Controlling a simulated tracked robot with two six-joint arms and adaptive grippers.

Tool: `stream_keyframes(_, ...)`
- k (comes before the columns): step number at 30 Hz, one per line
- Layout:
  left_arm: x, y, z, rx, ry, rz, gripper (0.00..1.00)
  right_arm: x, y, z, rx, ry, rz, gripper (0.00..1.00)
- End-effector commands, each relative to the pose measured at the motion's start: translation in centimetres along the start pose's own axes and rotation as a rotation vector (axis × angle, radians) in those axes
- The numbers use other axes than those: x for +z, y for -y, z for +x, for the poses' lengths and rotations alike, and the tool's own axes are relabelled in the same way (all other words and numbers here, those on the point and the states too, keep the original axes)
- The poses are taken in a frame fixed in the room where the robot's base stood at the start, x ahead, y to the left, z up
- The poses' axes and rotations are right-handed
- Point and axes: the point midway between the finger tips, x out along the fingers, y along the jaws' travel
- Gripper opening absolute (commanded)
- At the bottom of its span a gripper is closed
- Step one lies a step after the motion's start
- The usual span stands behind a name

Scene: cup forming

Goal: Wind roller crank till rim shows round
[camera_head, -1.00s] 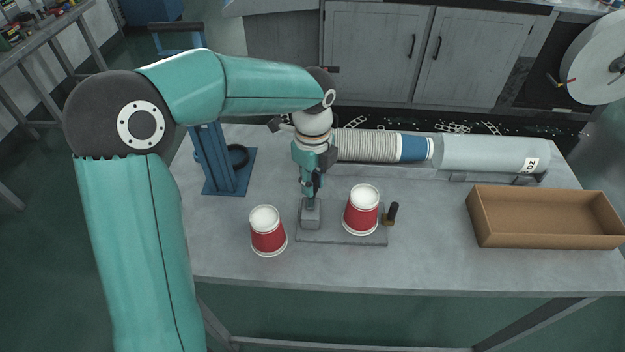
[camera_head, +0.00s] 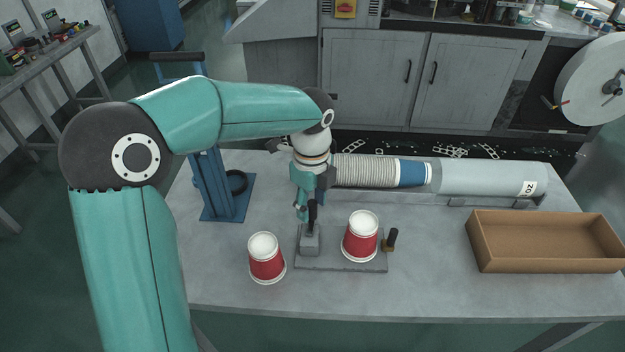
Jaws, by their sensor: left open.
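A red and white cup (camera_head: 360,238) stands upside down on the grey roller plate (camera_head: 340,264). A second red and white cup (camera_head: 266,259) stands on the table left of the plate. A grey block (camera_head: 310,243) rises at the plate's left end, with a dark upright handle (camera_head: 312,214) above it. A black knob on a brass-coloured base (camera_head: 391,239) stands at the right end; I cannot tell which is the crank. My left gripper (camera_head: 303,213) points down, open, close beside the dark handle; contact is unclear. My right gripper is out of view.
A brown open box (camera_head: 545,262) stands on the right. A blue stand (camera_head: 228,205) is at the left back. The front of the table (camera_head: 430,295) is clear.

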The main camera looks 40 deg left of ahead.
Motion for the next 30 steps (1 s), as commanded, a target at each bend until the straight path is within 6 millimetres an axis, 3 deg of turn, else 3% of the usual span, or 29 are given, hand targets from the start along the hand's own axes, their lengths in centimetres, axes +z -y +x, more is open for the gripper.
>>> stream_keyframes(15,0.0,0.2,-9.3,-0.004,0.001,0.001,0.47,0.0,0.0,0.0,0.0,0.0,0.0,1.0)
stream_keyframes(21,0.0,0.1,-10.5,-0.002,0.001,0.0,0.47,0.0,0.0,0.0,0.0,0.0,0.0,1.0)
stream_keyframes(30,0.0,0.1,-10.6,-0.001,0.001,0.0,0.47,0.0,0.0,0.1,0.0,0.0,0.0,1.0)
